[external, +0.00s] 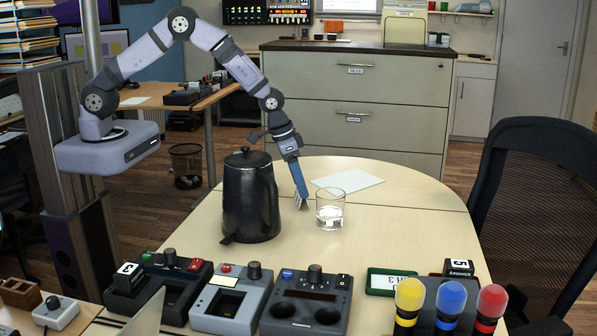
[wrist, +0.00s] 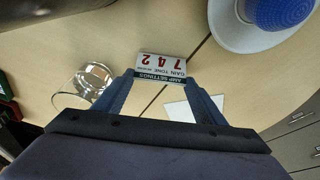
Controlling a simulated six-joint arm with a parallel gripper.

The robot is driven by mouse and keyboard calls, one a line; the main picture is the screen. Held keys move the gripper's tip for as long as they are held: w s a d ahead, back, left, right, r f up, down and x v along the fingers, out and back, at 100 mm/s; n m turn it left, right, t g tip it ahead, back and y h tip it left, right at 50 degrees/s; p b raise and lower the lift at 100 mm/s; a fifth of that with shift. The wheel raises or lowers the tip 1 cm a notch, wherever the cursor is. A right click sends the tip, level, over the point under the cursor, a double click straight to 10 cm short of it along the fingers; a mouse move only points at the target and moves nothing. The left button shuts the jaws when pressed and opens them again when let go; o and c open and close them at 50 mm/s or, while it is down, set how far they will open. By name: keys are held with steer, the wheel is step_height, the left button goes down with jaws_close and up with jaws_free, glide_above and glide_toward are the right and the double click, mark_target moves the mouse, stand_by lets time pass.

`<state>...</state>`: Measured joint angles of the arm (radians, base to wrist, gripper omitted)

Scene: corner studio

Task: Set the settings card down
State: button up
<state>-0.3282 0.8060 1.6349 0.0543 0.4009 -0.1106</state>
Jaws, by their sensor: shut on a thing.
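The settings card (wrist: 162,68) is a small white plate with a dark "AMP SETTINGS" band, the words GAIN and TONE and red digits 7 4 2. My gripper (wrist: 162,82) is shut on it, with one blue finger at each end. In the external view my gripper (external: 301,192) points down at the table between the dark pitcher and the glass. The card (external: 297,202) shows there only as a small pale patch by the fingertips. It is close over the table; I cannot tell whether it touches.
A clear glass (external: 330,210) stands just right of my gripper, and a dark pitcher (external: 250,196) stands left. A white sheet (external: 347,181) lies behind. Control boxes (external: 230,298) and coloured-top shakers (external: 450,302) line the front. A blue dome on a white base (wrist: 278,14) shows in the wrist view.

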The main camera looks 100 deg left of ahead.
steer(key=shift+f, duration=0.1)
steer(key=o, duration=1.2)
steer(key=shift+o, duration=0.2)
steer(key=b+v, duration=0.1)
steer(key=v, duration=1.1)
steer(key=shift+b, duration=0.35)
steer(key=s+d+r+m+g+p, duration=0.1)
steer(key=s+d+r+p, duration=0.2)
steer(key=s+r+p, duration=0.5)
steer(key=s+d+f+m+g+b, duration=0.1)
steer(key=s+d+f+b, duration=0.1)
steer(key=s+d, duration=0.4)
steer(key=s+d+f+m+g+h+b, duration=0.1)
steer(key=s+d+f+m+b, duration=0.1)
steer(key=s+d, duration=0.5)
steer(key=s+f+b, duration=0.1)
steer(key=s+f, duration=0.1)
steer(key=s, duration=0.2)
steer(key=shift+s+d+f+m, duration=0.2)
steer(key=shift+f+m, duration=0.1)
steer(key=shift+f, duration=0.1)
